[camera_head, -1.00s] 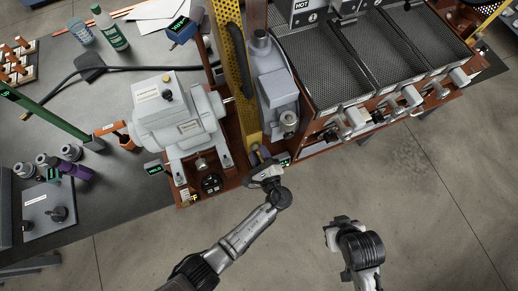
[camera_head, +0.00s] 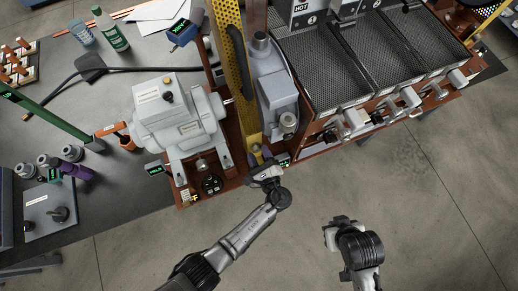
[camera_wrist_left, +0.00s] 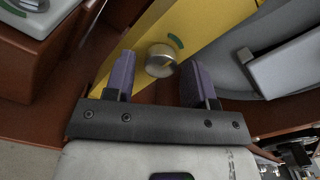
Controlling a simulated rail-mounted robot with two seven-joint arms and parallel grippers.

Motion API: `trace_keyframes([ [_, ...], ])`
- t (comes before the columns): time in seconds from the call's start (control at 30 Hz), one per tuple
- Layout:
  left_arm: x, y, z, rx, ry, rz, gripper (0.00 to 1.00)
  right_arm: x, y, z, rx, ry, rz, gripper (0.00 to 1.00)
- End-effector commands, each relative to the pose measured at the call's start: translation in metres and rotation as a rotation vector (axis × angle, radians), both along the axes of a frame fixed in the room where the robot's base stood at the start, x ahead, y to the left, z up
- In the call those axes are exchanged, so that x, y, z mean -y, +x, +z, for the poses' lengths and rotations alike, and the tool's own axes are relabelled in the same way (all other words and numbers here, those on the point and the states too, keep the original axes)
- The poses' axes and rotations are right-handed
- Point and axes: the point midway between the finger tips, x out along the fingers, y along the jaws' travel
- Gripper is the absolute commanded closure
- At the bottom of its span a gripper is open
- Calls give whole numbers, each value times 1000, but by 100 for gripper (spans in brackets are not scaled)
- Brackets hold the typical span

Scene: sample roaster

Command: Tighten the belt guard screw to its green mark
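The belt guard screw (camera_wrist_left: 161,60) is a round silver knob on the yellow belt guard (camera_wrist_left: 205,30). A green mark (camera_wrist_left: 176,42), a short curved band, lies just beyond the screw's upper right edge in the left wrist view. My left gripper (camera_wrist_left: 159,66) is open, its two purple fingers on either side of the screw with gaps showing. In the head view my left gripper (camera_head: 262,164) is at the guard's lower end, and the screw is hard to make out there. My right gripper (camera_head: 329,236) is over the floor, apart from the machine; its fingers are not clear.
The grey motor (camera_head: 178,118) stands left of the guard, and a grey housing (camera_head: 276,95) stands close on its right. Mesh trays (camera_head: 325,75) fill the upper right. The floor (camera_head: 420,220) in front is open around my right arm.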

Motion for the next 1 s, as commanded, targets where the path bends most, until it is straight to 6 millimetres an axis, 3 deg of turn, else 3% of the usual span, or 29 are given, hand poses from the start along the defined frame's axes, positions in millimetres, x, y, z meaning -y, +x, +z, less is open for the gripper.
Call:
trace_keyframes([
  [0.33, 1, -1, 1, 2, 0, 0, 41, 3, 0, 0, 0, -9, 5, 100],
  [0.47, 5, -10, 0, 0, -1, -1, 41, 3, 0, 0, 0, -8, 6, 100],
  [1.0, 41, -102, 0, 0, -2, -1, 41, 0, 0, 1, 0, 1, -1, 100],
])
